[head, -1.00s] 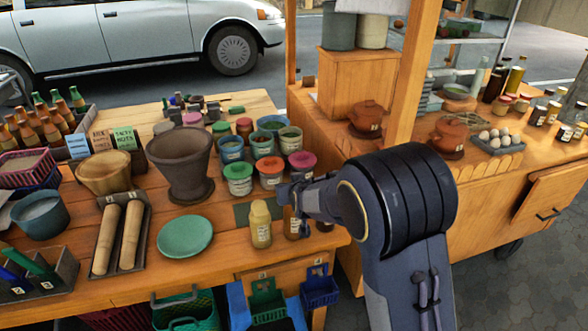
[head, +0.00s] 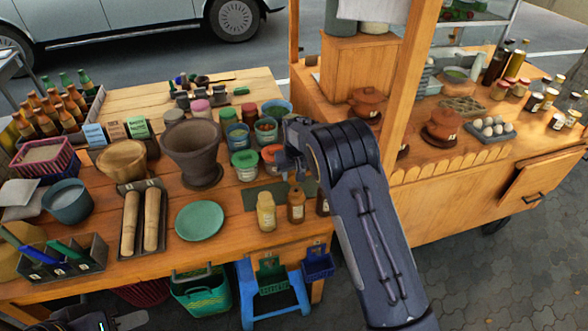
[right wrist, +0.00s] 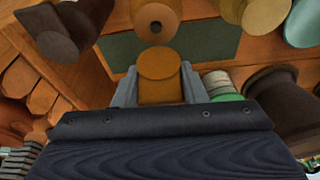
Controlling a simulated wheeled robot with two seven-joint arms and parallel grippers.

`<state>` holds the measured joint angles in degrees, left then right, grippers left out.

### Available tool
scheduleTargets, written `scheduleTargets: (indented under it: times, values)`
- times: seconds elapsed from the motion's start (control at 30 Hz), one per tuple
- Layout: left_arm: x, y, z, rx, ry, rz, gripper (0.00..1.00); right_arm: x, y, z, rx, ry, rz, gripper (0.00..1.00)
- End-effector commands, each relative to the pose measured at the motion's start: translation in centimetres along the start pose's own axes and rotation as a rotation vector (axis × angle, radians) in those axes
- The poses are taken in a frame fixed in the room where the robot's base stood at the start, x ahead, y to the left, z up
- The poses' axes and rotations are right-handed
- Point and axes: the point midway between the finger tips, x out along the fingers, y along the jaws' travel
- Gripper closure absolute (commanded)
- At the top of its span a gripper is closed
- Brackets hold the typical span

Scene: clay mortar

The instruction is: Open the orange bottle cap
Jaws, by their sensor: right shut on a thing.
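The orange-brown bottle (head: 296,207) stands upright near the table's front edge, between a yellow bottle (head: 266,212) and a dark bottle (head: 322,203). In the right wrist view the bottle's top (right wrist: 157,22) shows a small dark opening. My right gripper (head: 290,168) is above and slightly behind it in the head view. It is shut on an orange-brown cap (right wrist: 160,72), which sits between the fingers, apart from the bottle. The cap is hidden or too small to tell in the head view. My left gripper (head: 125,321) is partly in view at the bottom left edge; its opening is unclear.
A green plate (head: 200,221), a tray with two rolling pins (head: 128,250) and a large clay mortar (head: 191,145) are left of the bottles. A dark green mat (head: 262,192) lies behind the bottles.

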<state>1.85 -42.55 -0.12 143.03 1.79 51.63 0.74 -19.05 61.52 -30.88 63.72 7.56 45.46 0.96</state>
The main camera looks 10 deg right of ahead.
Motion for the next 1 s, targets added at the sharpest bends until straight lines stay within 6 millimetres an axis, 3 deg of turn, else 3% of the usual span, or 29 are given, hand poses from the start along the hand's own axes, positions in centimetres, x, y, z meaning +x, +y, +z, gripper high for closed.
scheduleTargets:
  times: [0.63,0.67,0.7,1.0]
  values:
    - [-0.48,0.22,-0.24,0.000,0.000,0.000,0.64,0.22,0.01,-0.11,0.000,-0.053,0.000,0.85]
    - [-0.48,0.22,-0.24,0.000,0.000,0.000,0.64,0.22,0.01,-0.10,0.000,-0.053,0.000,0.59]
    - [-0.48,0.22,-0.24,0.000,0.000,0.000,0.64,0.22,0.01,-0.10,0.000,-0.053,0.000,0.56]
    - [-0.39,0.18,-0.20,0.000,0.000,0.000,0.64,-0.01,-0.02,-0.16,0.000,-0.052,0.000,0.56]
